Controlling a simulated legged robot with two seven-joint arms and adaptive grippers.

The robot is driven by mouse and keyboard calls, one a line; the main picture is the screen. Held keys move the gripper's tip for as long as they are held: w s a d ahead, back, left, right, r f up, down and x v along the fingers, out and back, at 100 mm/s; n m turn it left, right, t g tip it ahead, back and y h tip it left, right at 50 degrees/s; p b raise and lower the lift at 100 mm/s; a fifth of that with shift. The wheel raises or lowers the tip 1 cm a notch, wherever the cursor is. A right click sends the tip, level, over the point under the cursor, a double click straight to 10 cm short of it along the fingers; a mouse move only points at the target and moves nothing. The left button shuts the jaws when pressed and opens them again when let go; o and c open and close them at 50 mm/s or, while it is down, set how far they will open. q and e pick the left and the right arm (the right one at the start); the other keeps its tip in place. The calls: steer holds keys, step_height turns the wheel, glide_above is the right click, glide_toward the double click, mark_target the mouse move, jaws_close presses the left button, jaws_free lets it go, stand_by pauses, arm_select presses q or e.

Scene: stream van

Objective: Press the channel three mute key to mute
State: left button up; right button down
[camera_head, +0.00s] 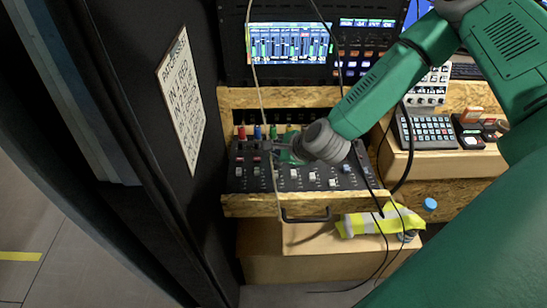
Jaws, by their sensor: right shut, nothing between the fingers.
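The audio mixer (347,183) is a dark panel in a wooden drawer, with coloured knobs along its back and white-capped faders toward its front. Small keys (240,160) show in rows at its left side. I cannot read their labels, so I cannot tell which one is the channel three mute key. My right gripper (268,146) reaches in from the right, shut and empty, over the back left-middle of the mixer. It hides the keys and knobs under it. I cannot tell whether its tips touch the panel. My left gripper is not in view.
A lit meter screen (290,43) stands behind the mixer. A thin pale cable hangs in front of it. A dark wall with a printed sign (181,98) closes off the left. A button keypad (431,131) is at right.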

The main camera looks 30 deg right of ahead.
steer(key=shift+f, duration=0.25)
steer(key=shift+r, duration=0.1)
steer(key=shift+r+p, duration=0.4)
steer(key=shift+r, duration=0.3)
step_height(320, 180, up, 6)
steer(key=p, duration=0.4)
steer(key=shift+p, duration=0.35)
